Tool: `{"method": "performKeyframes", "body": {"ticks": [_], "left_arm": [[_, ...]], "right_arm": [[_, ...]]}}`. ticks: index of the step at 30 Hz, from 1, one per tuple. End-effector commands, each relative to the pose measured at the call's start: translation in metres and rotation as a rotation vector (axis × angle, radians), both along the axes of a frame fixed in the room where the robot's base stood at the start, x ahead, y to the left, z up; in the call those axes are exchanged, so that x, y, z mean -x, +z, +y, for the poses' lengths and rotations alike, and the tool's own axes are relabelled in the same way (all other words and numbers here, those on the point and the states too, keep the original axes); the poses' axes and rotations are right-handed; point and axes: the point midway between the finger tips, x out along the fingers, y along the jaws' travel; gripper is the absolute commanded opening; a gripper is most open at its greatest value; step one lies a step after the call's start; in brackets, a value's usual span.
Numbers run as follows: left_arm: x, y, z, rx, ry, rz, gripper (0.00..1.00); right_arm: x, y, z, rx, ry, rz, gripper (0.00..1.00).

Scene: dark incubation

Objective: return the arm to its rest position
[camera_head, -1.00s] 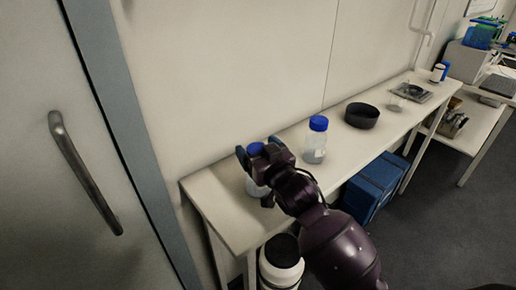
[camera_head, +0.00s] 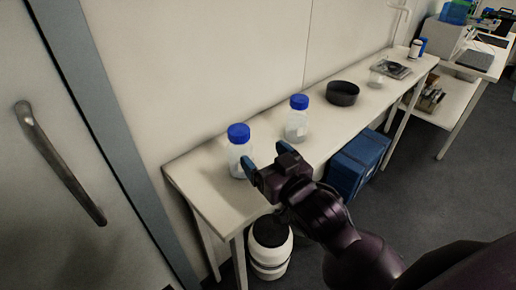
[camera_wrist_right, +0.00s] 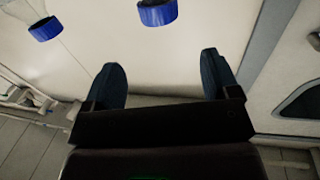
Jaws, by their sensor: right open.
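My right gripper (camera_head: 264,168) is open and empty over the front edge of the narrow white table, just right of a blue-capped bottle (camera_head: 239,152). The bottle stands upright near the table's left end and is apart from the fingers as far as I can see. In the right wrist view both blue fingertips (camera_wrist_right: 164,80) are spread wide with nothing between them. Two blue caps show at the top of that view, one at upper left (camera_wrist_right: 45,29) and one at top centre (camera_wrist_right: 157,12). My left gripper is not in view.
On the table (camera_head: 215,200) stand a second blue-capped bottle (camera_head: 297,120), a black round dish (camera_head: 342,94) and small items farther right. Below are a blue box (camera_head: 357,163) and a white container with a dark lid (camera_head: 270,250). A door with a handle (camera_head: 60,165) is at left.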

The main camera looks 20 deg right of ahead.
Motion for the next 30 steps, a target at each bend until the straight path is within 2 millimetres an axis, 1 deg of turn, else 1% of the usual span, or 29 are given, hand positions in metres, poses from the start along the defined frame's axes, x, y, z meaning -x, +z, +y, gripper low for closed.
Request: {"method": "performKeyframes", "body": {"ticks": [4,17,20,23,26,27,29,30], "left_arm": [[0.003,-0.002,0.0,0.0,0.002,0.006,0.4],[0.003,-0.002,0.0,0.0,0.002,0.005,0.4],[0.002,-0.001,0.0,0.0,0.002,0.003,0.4],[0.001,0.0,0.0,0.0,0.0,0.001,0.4],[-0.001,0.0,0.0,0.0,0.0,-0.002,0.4],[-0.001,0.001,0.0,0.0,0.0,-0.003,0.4],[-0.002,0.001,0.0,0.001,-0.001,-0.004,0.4],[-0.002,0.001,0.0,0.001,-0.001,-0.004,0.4]], "right_arm": [[0.005,0.0,-0.001,0.0,0.0,0.001,0.81],[0.005,0.0,-0.001,0.0,0.0,0.001,0.81],[0.006,-0.004,-0.003,0.003,-0.008,0.02,0.81],[0.012,-0.019,-0.012,0.015,-0.039,0.095,0.81],[0.028,-0.048,-0.026,0.04,-0.09,0.242,0.81],[0.036,-0.062,-0.033,0.052,-0.112,0.316,0.81],[0.053,-0.082,-0.043,0.072,-0.142,0.433,0.81],[0.065,-0.095,-0.049,0.085,-0.157,0.51,0.81]]}}
